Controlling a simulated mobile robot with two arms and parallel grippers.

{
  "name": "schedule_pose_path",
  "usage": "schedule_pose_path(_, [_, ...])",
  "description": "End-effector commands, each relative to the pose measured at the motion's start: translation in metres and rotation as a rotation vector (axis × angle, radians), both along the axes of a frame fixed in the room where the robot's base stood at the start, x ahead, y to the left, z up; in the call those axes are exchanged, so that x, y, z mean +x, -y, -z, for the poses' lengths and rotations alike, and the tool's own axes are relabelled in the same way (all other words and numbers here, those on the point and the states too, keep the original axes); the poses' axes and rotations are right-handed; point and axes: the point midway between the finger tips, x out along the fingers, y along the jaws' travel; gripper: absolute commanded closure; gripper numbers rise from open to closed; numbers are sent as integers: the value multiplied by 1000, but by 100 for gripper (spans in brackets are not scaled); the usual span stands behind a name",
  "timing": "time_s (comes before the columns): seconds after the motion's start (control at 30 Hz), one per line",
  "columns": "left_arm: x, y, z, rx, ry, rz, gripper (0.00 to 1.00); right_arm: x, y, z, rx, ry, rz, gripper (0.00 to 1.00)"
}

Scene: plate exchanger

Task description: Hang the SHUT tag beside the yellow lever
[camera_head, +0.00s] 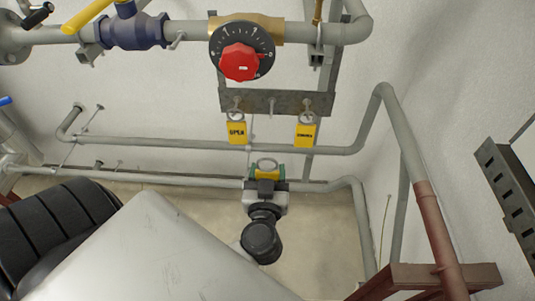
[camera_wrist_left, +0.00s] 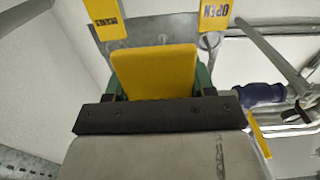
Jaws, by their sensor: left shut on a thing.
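My left gripper (camera_head: 267,181) is shut on a yellow tag (camera_head: 268,173), held below the hook plate with its metal ring at the top. In the left wrist view this tag (camera_wrist_left: 155,72) stands between green fingers; no lettering shows on its visible face. The yellow lever (camera_head: 85,15) is at the upper left in the head view, on a dark blue valve (camera_head: 132,31). A small pale pin (camera_head: 177,40) sticks out just right of the valve. The lever also shows in the left wrist view (camera_wrist_left: 260,136). My right gripper is not in view.
A grey hook plate (camera_head: 288,103) carries an OPEN tag (camera_head: 237,132) and another yellow tag (camera_head: 305,134), whose word is unclear; its middle hook is empty. A red-knobbed dial (camera_head: 240,62) sits above. Grey pipes (camera_head: 200,145) run along the wall. A rust-brown pipe (camera_head: 440,235) stands right.

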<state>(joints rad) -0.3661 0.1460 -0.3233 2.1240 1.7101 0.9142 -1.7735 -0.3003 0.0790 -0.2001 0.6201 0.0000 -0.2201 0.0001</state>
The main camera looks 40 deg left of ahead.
Motion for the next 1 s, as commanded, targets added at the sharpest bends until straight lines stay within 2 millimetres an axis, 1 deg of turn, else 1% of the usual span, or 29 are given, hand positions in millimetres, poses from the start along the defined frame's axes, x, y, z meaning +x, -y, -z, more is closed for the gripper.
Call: schedule_pose_path(1.0, [26,-16,-1,1,0,0,69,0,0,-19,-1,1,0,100])
